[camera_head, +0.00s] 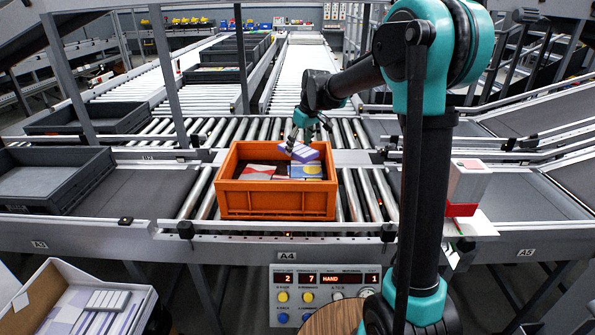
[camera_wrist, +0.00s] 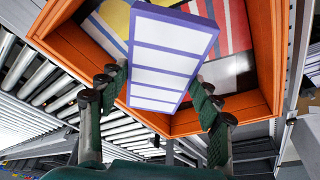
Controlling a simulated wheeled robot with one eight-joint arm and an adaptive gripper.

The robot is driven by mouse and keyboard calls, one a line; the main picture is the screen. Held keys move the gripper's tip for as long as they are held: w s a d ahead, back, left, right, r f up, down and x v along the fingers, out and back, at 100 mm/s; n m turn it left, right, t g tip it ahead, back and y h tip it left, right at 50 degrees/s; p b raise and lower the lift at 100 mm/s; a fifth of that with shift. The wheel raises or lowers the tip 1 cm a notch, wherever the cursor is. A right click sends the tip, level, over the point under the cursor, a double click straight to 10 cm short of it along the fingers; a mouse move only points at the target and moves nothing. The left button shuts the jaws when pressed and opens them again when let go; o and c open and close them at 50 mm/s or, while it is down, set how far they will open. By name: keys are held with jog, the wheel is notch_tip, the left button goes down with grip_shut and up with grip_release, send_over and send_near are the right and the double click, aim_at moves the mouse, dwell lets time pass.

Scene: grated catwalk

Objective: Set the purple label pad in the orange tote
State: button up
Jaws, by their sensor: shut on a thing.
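The purple label pad (camera_head: 300,151), with white label panels on its face, is held by my gripper (camera_head: 300,136). In the wrist view the pad (camera_wrist: 170,58) lies between the two fingers of my gripper (camera_wrist: 160,92), which are shut on its sides. The orange tote (camera_head: 275,203) stands on the roller conveyor, and its rim also shows in the wrist view (camera_wrist: 75,48). The pad is over the tote's opening, tilted in the head view. Whether it touches the contents below cannot be told.
Flat colourful items (camera_head: 306,171) lie inside the tote. A white box (camera_head: 75,300) with more label pads is at the lower left. Dark grey totes (camera_head: 50,180) stand on the left conveyors. A light box with red (camera_head: 468,185) stands right of my arm.

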aim_at(305, 151)
notch_tip(305, 151, down, 10)
jog(key=shift+f, duration=0.1)
dwell(0.4)
jog(key=shift+f, duration=0.1)
jog(key=o, duration=1.3)
jog(key=shift+c, duration=0.2)
jog(key=v, duration=1.1)
jog(key=shift+s+d+r, duration=0.1)
jog(key=shift+r, duration=0.3)
jog(key=s+d+f+m, duration=0.3)
jog(key=s+d+f, duration=0.2)
jog(key=s, duration=0.5)
jog(key=s+d+f+m+t+h, duration=0.1)
jog(key=s+d+f+m, duration=0.2)
jog(key=s, duration=0.7)
jog(key=s+d+f+m+h, duration=0.1)
jog(key=s+d+f+m, duration=0.2)
jog(key=s+d+f, duration=0.4)
jog(key=s+d, duration=0.3)
jog(key=shift+s+t, duration=0.4)
